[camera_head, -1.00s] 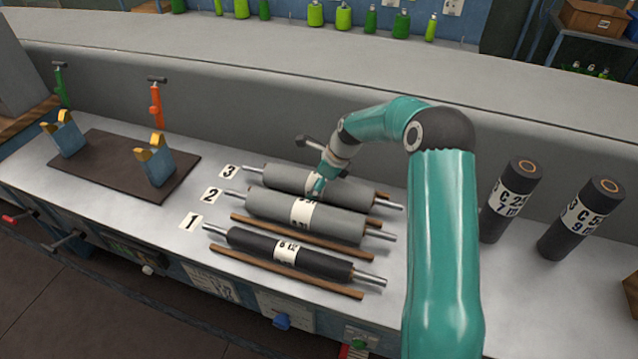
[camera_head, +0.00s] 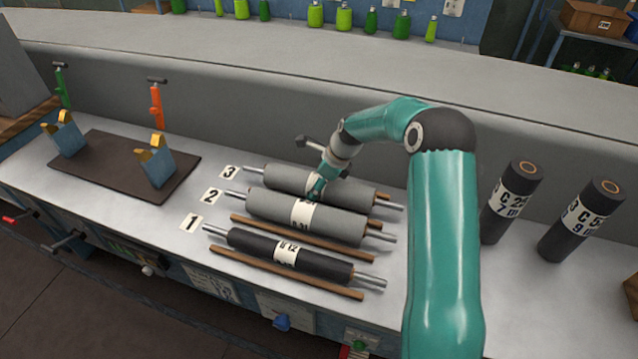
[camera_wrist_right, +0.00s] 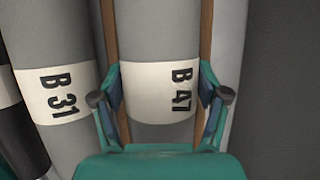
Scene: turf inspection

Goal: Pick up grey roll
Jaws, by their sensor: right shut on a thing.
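Two grey rolls with metal end shafts lie side by side on the bench. The far grey roll (camera_head: 285,179) lies beside card 3, and its label reads B 47 in the right wrist view (camera_wrist_right: 145,40). The nearer grey roll (camera_head: 270,206) lies beside card 2, labelled B 31 in the wrist view (camera_wrist_right: 60,40). My right gripper (camera_head: 316,190) reaches down over the far roll. In the wrist view its fingers (camera_wrist_right: 161,100) are shut on that roll, one on each side of the label. My left gripper is out of view.
A black roll (camera_head: 250,244) lies beside card 1, with wooden strips (camera_head: 285,272) between the rolls. A brown board (camera_head: 110,185) with blue holders is at the left. A raised grey wall (camera_head: 230,130) runs behind.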

